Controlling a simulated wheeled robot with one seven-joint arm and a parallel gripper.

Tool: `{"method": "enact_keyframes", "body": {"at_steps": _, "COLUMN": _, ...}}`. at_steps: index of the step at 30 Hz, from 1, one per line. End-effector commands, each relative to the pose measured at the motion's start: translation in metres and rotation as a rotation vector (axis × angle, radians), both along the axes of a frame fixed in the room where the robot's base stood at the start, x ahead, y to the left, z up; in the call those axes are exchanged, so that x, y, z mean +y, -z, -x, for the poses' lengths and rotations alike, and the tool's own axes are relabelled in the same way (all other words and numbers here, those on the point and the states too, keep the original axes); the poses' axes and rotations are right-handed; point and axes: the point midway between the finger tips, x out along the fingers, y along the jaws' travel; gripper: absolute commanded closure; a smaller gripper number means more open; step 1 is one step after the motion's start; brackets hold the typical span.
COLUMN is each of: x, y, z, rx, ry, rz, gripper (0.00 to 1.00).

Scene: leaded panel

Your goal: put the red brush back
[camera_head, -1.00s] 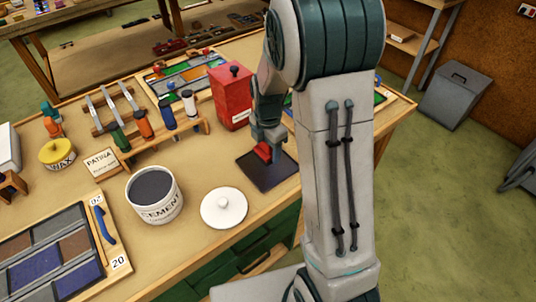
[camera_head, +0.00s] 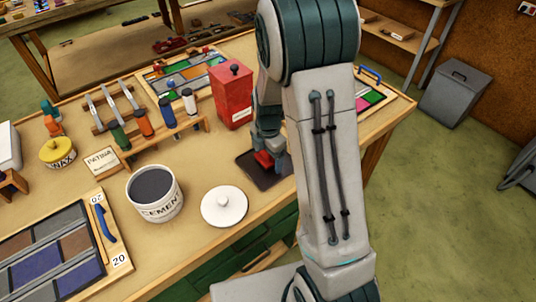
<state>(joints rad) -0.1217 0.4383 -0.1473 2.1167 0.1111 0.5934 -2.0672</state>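A small red object (camera_head: 264,159), probably the red brush, shows low over a dark square mat (camera_head: 248,172) near the bench's front edge. My gripper (camera_head: 268,153) is right at it, pointing down. My arm and gripper hide much of the red object, so I cannot tell whether the fingers are around it or closed. A wooden rack (camera_head: 188,130) at the back left holds tools with a green handle (camera_head: 119,138), an orange handle (camera_head: 143,123), a blue handle (camera_head: 167,113) and a white handle (camera_head: 189,101).
A red box (camera_head: 232,96) stands close behind my gripper. A cement tub (camera_head: 154,194) and a white lid (camera_head: 224,206) are to the left. A yellow wax tin (camera_head: 58,152), a patina card (camera_head: 102,160) and a tray of glass sheets (camera_head: 113,262) are farther left.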

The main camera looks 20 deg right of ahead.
Motion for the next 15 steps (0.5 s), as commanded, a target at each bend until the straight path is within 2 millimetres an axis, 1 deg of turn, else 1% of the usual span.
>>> {"method": "enact_keyframes", "body": {"at_steps": 4, "x": 0.0, "y": -0.003, "z": 0.0, "rx": 0.0, "ry": 0.0, "rz": 0.0, "gripper": 0.2}}
{"method": "enact_keyframes", "body": {"at_steps": 7, "x": 0.0, "y": -0.009, "z": -0.001, "rx": -0.003, "ry": -0.001, "rz": -0.001, "gripper": 0.2}}
{"method": "enact_keyframes", "body": {"at_steps": 11, "x": 0.0, "y": -0.031, "z": -0.001, "rx": -0.006, "ry": -0.002, "rz": 0.0, "gripper": 0.2}}
{"method": "enact_keyframes", "body": {"at_steps": 15, "x": 0.0, "y": -0.062, "z": -0.001, "rx": -0.007, "ry": -0.002, "rz": -0.001, "gripper": 0.2}}
